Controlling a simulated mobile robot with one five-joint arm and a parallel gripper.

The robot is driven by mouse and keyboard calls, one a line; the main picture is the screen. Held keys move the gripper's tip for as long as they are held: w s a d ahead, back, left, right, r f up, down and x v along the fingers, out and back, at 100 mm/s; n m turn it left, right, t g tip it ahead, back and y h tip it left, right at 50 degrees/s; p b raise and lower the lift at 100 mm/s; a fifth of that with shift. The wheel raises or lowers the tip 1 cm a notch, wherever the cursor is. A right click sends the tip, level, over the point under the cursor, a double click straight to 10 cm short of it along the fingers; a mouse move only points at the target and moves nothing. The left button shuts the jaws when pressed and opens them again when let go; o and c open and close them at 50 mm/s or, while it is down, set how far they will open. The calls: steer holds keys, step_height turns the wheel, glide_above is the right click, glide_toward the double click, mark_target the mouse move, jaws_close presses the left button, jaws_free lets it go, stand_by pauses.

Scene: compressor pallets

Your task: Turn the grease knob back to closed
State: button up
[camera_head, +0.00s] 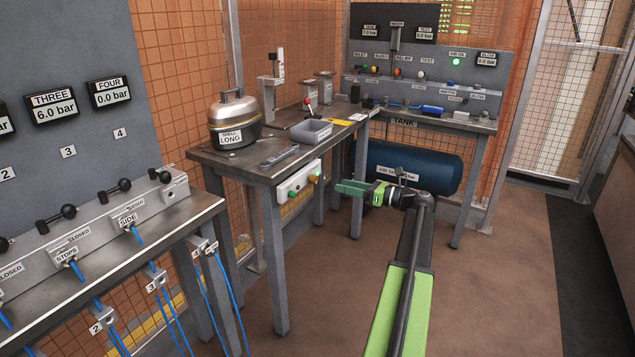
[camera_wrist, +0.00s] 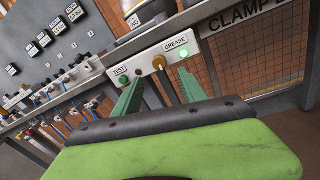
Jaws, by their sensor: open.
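A white control box (camera_head: 299,181) is fixed to the front edge of the middle bench, and it also shows in the wrist view (camera_wrist: 148,66). In the head view my gripper (camera_head: 345,189) is right of the box, with a visible gap.
A green button (camera_wrist: 113,72) by the TEST label is left on the box. Above, the bench holds a steel pot (camera_head: 235,112) and a grey tray (camera_head: 311,131). A blue tank (camera_head: 430,168) lies behind my gripper. Open floor is at the right.

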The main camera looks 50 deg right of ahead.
mark_target(316, 180)
steer(key=x, duration=1)
steer(key=shift+a, duration=0.1)
steer(key=shift+c, duration=0.4)
jaws_close()
